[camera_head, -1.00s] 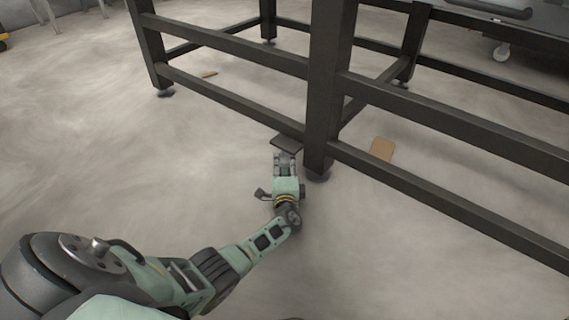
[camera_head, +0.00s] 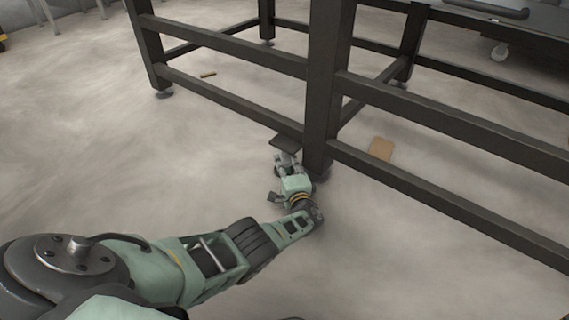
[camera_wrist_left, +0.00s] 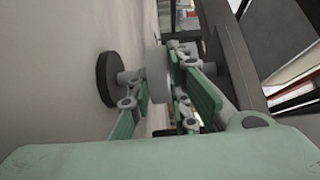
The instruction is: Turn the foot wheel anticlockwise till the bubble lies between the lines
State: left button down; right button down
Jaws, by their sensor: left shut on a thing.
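My left gripper (camera_head: 286,161) is low by the foot of the near table leg (camera_head: 325,90). In the left wrist view it is shut on the grey foot wheel (camera_wrist_left: 156,62), which sits between the two fingers on a short stem. The dark round foot pad (camera_wrist_left: 106,80) shows beyond the wheel, against the floor. In the head view the wheel is hidden by the gripper. A small dark plate (camera_head: 286,143) sticks out from the lower rail just above the gripper. I cannot make out the bubble or its lines. My right gripper is not in view.
The dark table frame's lower rail (camera_head: 440,205) runs to the right close to my gripper. A brown flat piece (camera_head: 381,149) and a small brown strip (camera_head: 208,74) lie on the floor. The floor (camera_head: 90,160) left of the leg is clear.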

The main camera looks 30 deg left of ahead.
pick_arm(q)
jog(key=shift+d+f, duration=0.1)
jog(key=shift+f, duration=0.05)
dwell(0.3)
jog(key=c, duration=1.6)
grip_release()
jog(key=shift+c, duration=0.2)
jog(key=shift+s+f+m+t+h, duration=0.1)
jog(key=shift+f+m+t+h, duration=0.1)
jog(key=shift+m+t+h, duration=0.15)
